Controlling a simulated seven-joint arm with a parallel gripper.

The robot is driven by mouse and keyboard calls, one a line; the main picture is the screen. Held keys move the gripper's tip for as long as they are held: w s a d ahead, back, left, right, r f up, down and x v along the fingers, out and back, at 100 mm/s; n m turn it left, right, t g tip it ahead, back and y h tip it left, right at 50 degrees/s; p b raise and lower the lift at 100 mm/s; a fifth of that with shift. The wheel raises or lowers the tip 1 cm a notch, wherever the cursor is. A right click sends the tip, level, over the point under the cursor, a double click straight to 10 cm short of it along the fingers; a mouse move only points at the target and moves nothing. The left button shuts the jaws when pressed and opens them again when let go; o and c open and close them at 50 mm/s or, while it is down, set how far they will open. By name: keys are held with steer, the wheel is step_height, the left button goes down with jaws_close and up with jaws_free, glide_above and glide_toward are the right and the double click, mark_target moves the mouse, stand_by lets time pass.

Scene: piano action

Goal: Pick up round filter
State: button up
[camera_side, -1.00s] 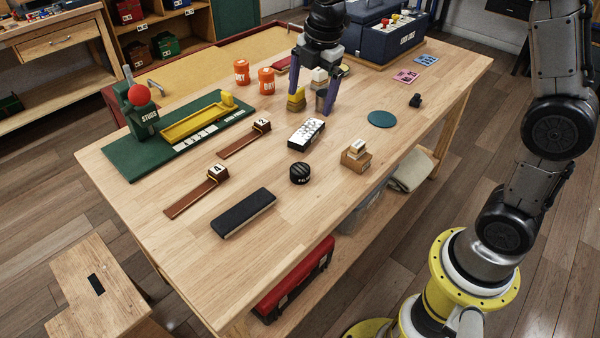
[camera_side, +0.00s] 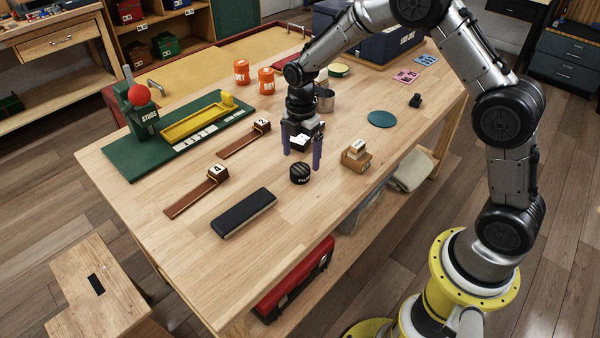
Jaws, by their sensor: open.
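The round filter looks to be the short black round piece (camera_side: 300,174) with a ribbed top and small white lettering, not fully readable. It sits flat on the wooden table near the middle. My gripper (camera_side: 302,160) points down just above and behind it, its two purple fingers spread apart. The fingertips are near the piece's far side, and nothing is visibly held. I cannot tell the exact height of the fingertips above the table. The white-topped black block is mostly hidden behind my gripper.
A small wooden block stack (camera_side: 356,155) stands close to the right. A black-topped eraser-like block (camera_side: 244,212) lies front left. Brown strips with numbered blocks (camera_side: 210,182) are to the left. A teal disc (camera_side: 382,118) lies back right. The table's front is clear.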

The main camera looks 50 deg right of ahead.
mark_target(301, 167)
steer(key=shift+w+d+f, duration=0.1)
steer(key=shift+f, duration=1.25)
steer(key=shift+d+f, duration=0.1)
steer(key=shift+f, duration=1.25)
steer(key=c, duration=1.4)
steer(key=shift+r, duration=0.15)
